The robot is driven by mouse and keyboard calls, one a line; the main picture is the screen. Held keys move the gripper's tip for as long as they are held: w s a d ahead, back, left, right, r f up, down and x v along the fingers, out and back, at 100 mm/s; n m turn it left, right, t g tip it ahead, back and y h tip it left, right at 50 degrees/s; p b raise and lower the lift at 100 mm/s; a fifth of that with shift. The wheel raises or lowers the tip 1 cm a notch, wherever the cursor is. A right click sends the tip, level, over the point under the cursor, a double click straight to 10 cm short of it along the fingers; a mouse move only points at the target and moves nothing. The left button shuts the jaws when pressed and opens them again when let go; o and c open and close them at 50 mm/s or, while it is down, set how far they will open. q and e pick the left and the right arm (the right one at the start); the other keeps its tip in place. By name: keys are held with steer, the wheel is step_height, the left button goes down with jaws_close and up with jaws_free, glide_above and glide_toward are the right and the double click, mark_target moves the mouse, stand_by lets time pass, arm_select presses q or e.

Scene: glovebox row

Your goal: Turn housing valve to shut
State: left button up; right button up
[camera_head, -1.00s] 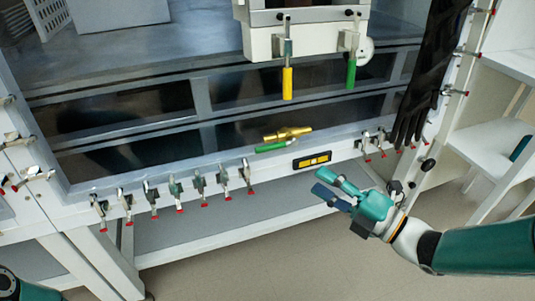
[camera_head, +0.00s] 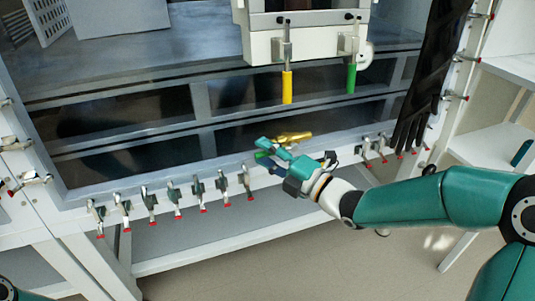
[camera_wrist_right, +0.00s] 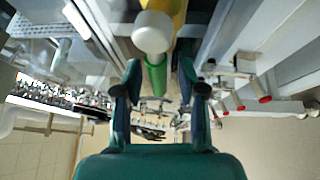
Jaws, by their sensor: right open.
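A brass valve (camera_head: 293,137) with a green lever sits on the front ledge of the glovebox, partly hidden by my right gripper in the head view. My right gripper (camera_head: 266,149) is open, with its fingers at the lever. In the right wrist view the green lever (camera_wrist_right: 156,76), with a pale round part (camera_wrist_right: 152,32) at its near end, lies between the two open fingers (camera_wrist_right: 160,80). The brass body (camera_wrist_right: 180,14) is beyond it at the top. I cannot tell whether the fingers touch the lever. My left gripper is not in view.
A white housing (camera_head: 310,45) above carries a hanging yellow handle (camera_head: 287,87) and a green handle (camera_head: 351,78). Red-tipped clamps (camera_head: 198,190) line the front edge. A black glove (camera_head: 430,80) hangs at the right. Open floor lies below.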

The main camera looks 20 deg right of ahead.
jaws_close()
stand_by(0.5)
